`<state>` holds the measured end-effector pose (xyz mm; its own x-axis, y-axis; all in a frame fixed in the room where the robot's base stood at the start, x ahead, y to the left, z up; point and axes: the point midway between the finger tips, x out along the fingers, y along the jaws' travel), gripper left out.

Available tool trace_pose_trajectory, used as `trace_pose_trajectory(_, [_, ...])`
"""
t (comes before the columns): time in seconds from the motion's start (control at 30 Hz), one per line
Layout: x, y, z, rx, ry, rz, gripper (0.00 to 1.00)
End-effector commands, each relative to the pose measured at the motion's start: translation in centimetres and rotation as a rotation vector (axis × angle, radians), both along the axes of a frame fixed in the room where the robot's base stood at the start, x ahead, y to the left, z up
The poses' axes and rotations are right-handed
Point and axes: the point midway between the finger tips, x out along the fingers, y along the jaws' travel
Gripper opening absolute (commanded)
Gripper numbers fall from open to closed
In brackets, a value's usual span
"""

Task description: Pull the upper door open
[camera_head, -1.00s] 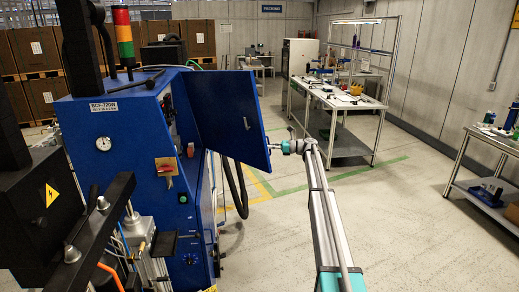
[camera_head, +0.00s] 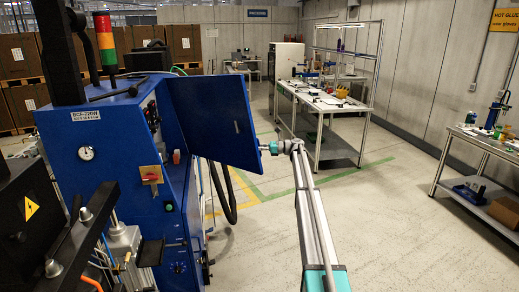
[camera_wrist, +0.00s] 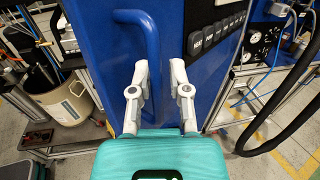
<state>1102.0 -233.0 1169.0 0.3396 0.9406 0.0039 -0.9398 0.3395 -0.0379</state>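The upper door (camera_head: 210,118) is a blue panel on the blue machine cabinet (camera_head: 112,150). It stands open, swung out to the right, with its inner face and a small dark fitting showing in the head view. My gripper (camera_head: 268,147) is at the door's free edge, on the outer side. In the wrist view, the door's outer face (camera_wrist: 98,45) carries a blue bar handle (camera_wrist: 152,45). My gripper (camera_wrist: 158,68) is open there, its two grey fingers apart.
A black hose (camera_head: 226,192) hangs below the door. A white workbench (camera_head: 320,105) stands behind my arm, and another bench (camera_head: 470,145) is at the right. Open floor (camera_head: 390,230) lies to the right of my arm.

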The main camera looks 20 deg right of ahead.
Motion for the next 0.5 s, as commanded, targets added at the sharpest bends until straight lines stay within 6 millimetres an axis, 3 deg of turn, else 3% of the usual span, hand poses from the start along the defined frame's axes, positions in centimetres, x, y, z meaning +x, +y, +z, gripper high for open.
trace_pose_trajectory(0.03, [0.02, -0.18, -0.02, -0.001, 0.000, -0.001, 0.37])
trace_pose_trajectory(0.1, [-0.09, -0.38, -0.04, -0.002, 0.001, -0.003, 0.48])
trace_pose_trajectory(0.5, [-0.42, -0.92, -0.10, -0.004, 0.000, -0.005, 0.48])
